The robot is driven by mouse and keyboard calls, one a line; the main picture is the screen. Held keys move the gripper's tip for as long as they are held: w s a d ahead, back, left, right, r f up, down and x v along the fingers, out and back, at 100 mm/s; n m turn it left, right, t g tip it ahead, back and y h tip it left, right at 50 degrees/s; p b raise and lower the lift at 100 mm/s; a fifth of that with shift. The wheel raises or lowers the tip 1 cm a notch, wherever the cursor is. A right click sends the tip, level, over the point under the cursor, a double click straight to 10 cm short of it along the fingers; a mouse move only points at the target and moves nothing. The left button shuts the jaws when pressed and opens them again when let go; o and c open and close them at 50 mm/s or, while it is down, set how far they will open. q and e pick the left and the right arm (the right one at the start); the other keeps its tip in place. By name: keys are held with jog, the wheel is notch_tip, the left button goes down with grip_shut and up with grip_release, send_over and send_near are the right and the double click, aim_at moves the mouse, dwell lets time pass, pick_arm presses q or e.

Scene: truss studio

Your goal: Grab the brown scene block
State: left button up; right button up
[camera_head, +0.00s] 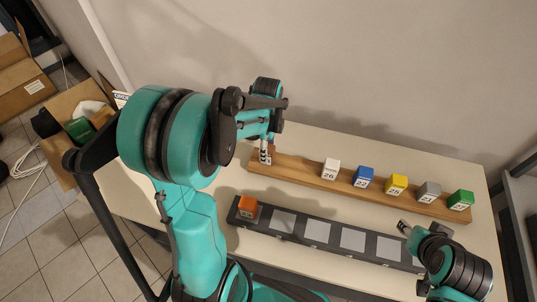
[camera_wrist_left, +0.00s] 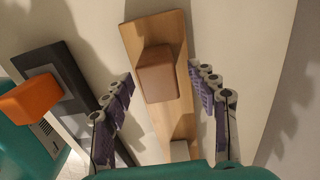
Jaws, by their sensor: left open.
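The brown block (camera_wrist_left: 156,74) stands on the wooden board (camera_wrist_left: 178,30) in the left wrist view. My left gripper (camera_wrist_left: 163,92) is open, with one finger to each side of the block and gaps between the fingers and it. In the head view my left gripper (camera_head: 266,150) is over the left end of the wooden board (camera_head: 300,173), and my arm hides the brown block there. My right gripper (camera_head: 404,228) shows in part at the lower right, and its jaws are too small to judge.
White (camera_head: 330,169), blue (camera_head: 363,177), yellow (camera_head: 396,185), grey (camera_head: 429,192) and green (camera_head: 460,200) blocks stand along the board to the right. An orange block (camera_head: 248,207) stands on the dark strip (camera_head: 270,229) in front, which has several light squares. A wall (camera_head: 390,70) rises behind.

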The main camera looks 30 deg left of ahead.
pick_arm(q)
notch_tip(320, 180, down, 4)
jog(key=shift+r+b, duration=0.1)
jog(key=shift+b, duration=0.5)
jog(key=c, duration=1.3)
jog(key=shift+r, duration=0.1)
